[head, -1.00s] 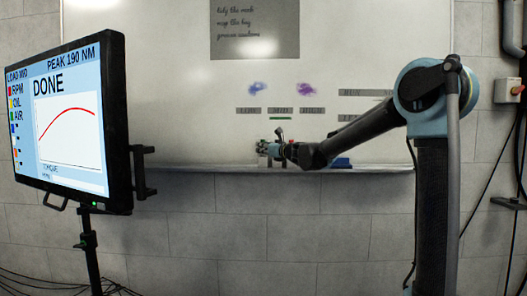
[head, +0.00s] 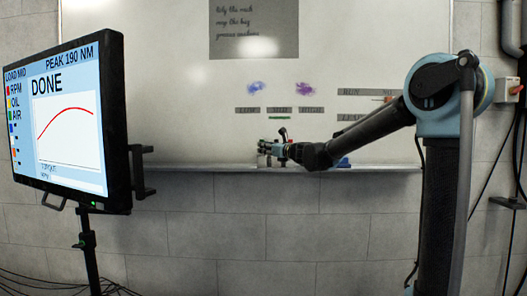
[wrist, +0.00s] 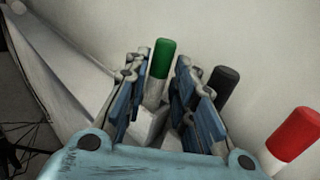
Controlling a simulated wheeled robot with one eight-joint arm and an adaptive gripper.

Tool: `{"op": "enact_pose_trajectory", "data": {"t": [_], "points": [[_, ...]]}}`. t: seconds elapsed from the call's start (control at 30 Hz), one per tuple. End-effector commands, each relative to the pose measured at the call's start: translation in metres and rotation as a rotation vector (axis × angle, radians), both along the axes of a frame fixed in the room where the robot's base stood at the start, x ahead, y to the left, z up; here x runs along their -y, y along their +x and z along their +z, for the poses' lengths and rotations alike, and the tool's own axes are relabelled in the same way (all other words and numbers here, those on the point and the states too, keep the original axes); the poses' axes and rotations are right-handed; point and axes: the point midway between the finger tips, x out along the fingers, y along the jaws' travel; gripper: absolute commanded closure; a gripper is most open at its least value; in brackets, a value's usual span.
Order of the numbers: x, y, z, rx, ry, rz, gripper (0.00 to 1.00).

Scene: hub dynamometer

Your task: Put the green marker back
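The green marker (wrist: 161,60) shows in the wrist view with its green cap up and a pale barrel below. It stands between the two fingers of my gripper (wrist: 163,82). The fingers are apart on both sides of it, with a narrow gap showing, so the gripper looks open around it. The marker's lower end is by a pale block (wrist: 150,122) and is partly hidden. In the head view my gripper (head: 266,149) is low at the whiteboard, just above the tray ledge (head: 225,169); the marker is too small to make out there.
A black-capped marker (wrist: 222,88) and a red-capped marker (wrist: 292,132) stand to the right in the wrist view. A blue object (head: 343,162) lies on the ledge. A green stroke (head: 279,118) is on the whiteboard (head: 160,110) below labels. The monitor (head: 65,120) reads DONE, PEAK 190 NM.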

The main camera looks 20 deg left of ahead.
Motion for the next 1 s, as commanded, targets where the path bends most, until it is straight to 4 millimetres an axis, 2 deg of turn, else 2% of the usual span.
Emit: {"op": "enact_pose_trajectory", "data": {"t": [0.3,0.5,0.7,1.0], "points": [[0.041,-0.03,0.0,0.0,0.0,-0.001,0.76],[0.061,-0.045,0.0,0.0,0.0,0.0,0.76],[0.072,-0.053,0.0,0.0,0.0,0.0,0.76],[0.078,-0.059,-0.002,0.021,-0.023,0.005,0.76]]}}
